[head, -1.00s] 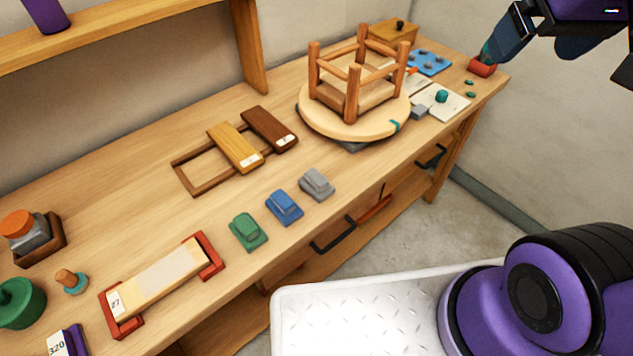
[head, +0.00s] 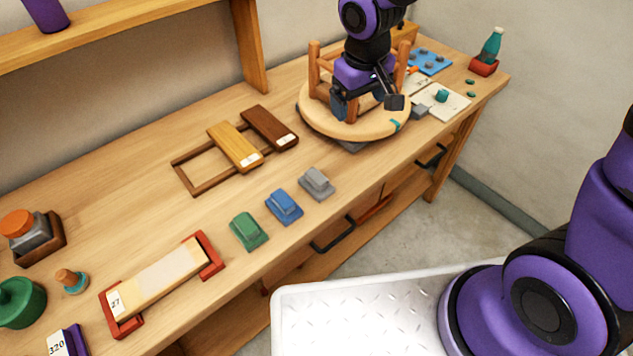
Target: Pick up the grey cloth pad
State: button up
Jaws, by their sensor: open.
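The grey cloth pad (head: 317,183) lies on the workbench near its front edge, at the right end of a row with a blue pad (head: 284,206) and a green pad (head: 248,231). Nothing covers it. My gripper (head: 371,110) is open and empty, pointing down in front of the upturned stool, to the right of and farther back than the grey pad. It hides part of the stool's legs.
The upturned wooden stool (head: 345,126) stands at the back right. A red holder (head: 211,257) with a long block is at front left. Bench around the pads is clear.

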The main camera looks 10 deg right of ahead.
jog(key=n+g, duration=0.2)
send_over(316, 176)
jog(key=f, duration=1.2)
jog(key=shift+d, duration=0.3)
jog(key=shift+a+f, duration=0.15)
jog(key=shift+f, duration=2.65)
jog(key=shift+a+f, duration=0.1)
jog(key=shift+f, duration=2.65)
jog(key=c, duration=1.1)
jog(key=shift+r, duration=0.1)
notch_tip(316, 176, up, 10)
jog(key=shift+f, duration=0.1)
